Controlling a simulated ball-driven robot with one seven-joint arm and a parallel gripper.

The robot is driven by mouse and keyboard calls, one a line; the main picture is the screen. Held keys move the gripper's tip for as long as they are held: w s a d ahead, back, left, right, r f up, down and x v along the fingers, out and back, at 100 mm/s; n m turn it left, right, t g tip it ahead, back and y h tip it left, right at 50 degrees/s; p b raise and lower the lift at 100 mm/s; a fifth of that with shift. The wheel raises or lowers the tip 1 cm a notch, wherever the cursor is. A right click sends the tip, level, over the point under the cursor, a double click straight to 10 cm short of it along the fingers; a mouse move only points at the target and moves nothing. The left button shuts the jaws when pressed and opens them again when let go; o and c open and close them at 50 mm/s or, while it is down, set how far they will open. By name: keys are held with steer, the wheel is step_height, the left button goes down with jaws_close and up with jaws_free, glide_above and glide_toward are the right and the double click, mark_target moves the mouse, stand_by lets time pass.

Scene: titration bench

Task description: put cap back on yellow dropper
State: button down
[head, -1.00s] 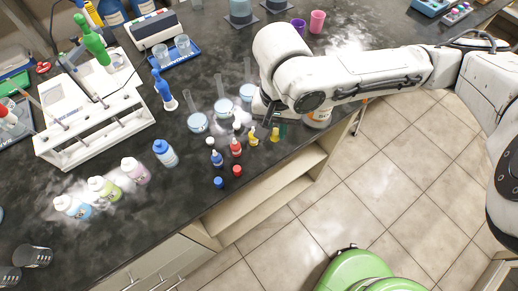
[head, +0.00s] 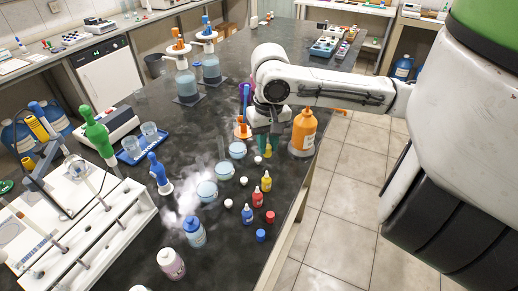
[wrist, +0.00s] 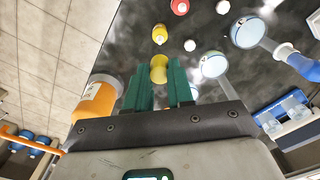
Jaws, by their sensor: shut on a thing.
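The yellow dropper (head: 266,183) stands upright and uncapped on the dark bench, its pale tip showing. In the wrist view the dropper (wrist: 160,35) is just beyond my fingertips. My gripper (head: 262,147) points down at the bench, behind the dropper in the head view. Its green fingers are shut on the yellow cap (wrist: 158,70), which is apart from the dropper. The cap also shows below the fingers in the head view (head: 268,152). Whether the cap touches the bench is hard to tell.
A red dropper (head: 257,199) and a blue dropper (head: 247,215) stand near the yellow one, with a red cap (head: 270,216) and a blue cap (head: 261,235) beside them. A large orange bottle (head: 303,132) is close right of my gripper. Flasks (head: 207,191) stand left.

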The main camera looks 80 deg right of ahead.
mark_target(267, 156)
steer(key=shift+f+b, duration=2.15)
steer(key=shift+f, duration=0.25)
steer(key=shift+f+b, duration=0.45)
steer(key=shift+f, duration=0.3)
steer(key=shift+p, duration=0.4)
steer(key=shift+f, duration=0.15)
stand_by(0.5)
steer(key=shift+c, duration=2.2)
jaws_free()
steer(key=shift+p, duration=0.3)
